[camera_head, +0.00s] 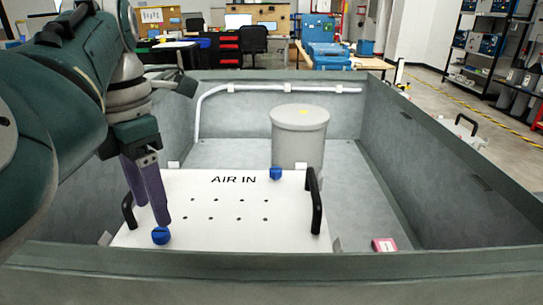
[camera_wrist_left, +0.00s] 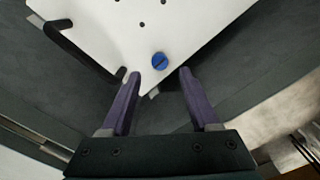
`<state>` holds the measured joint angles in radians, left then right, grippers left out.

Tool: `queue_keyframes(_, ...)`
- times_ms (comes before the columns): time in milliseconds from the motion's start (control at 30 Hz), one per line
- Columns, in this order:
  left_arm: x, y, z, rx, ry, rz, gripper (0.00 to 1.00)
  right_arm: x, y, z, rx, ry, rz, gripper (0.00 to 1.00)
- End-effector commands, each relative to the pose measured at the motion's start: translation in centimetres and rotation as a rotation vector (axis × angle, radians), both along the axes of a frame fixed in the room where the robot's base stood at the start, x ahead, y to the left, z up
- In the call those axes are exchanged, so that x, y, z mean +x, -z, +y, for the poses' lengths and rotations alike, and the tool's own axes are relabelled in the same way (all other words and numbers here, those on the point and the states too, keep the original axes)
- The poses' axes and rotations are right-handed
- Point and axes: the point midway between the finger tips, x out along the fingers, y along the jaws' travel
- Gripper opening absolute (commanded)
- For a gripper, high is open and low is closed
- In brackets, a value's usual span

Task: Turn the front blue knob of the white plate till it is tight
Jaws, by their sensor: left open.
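The white plate (camera_head: 235,228) marked "AIR IN" lies in the grey bin, with a black handle on each side. It also shows in the left wrist view (camera_wrist_left: 115,30). The front blue knob (camera_head: 160,236) sits at its front left corner; in the left wrist view the knob (camera_wrist_left: 159,60) shows a dark slot. A second blue knob (camera_head: 276,173) is at the plate's back edge. My left gripper (camera_head: 152,218) is open, its purple fingers pointing down close to the front knob. In the left wrist view its fingertips (camera_wrist_left: 159,72) lie either side of the knob's line, with nothing between them. My right gripper is not in view.
The bin's front wall (camera_head: 290,262) runs just in front of the plate. A grey cylinder (camera_head: 299,138) stands behind the plate. The black handles (camera_head: 314,203) (camera_head: 129,212) rise at the plate's sides. A pink-and-white block (camera_head: 384,245) lies at right; the bin floor there is mostly clear.

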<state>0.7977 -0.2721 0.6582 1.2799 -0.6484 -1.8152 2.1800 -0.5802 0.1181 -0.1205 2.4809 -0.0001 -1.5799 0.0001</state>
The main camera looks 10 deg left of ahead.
Motion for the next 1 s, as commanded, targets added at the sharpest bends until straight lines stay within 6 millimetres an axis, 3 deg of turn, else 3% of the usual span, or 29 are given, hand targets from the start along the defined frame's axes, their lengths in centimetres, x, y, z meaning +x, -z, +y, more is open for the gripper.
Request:
queue_keyframes(100, -0.1, 2.4, 0.0, -0.001, 0.002, 0.004, 0.62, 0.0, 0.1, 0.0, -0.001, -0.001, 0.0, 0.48)
queue_keyframes(300, 0.0, 4.7, 0.0, 0.001, 0.003, 0.0, 0.62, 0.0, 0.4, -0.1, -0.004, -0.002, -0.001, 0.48)
queue_keyframes(633, 0.0, 5.2, 0.0, 0.001, 0.002, -0.003, 0.62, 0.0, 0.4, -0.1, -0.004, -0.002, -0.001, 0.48)
queue_keyframes(1000, 0.0, 5.1, 0.0, 0.001, 0.002, -0.003, 0.21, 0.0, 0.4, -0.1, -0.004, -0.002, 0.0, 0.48)
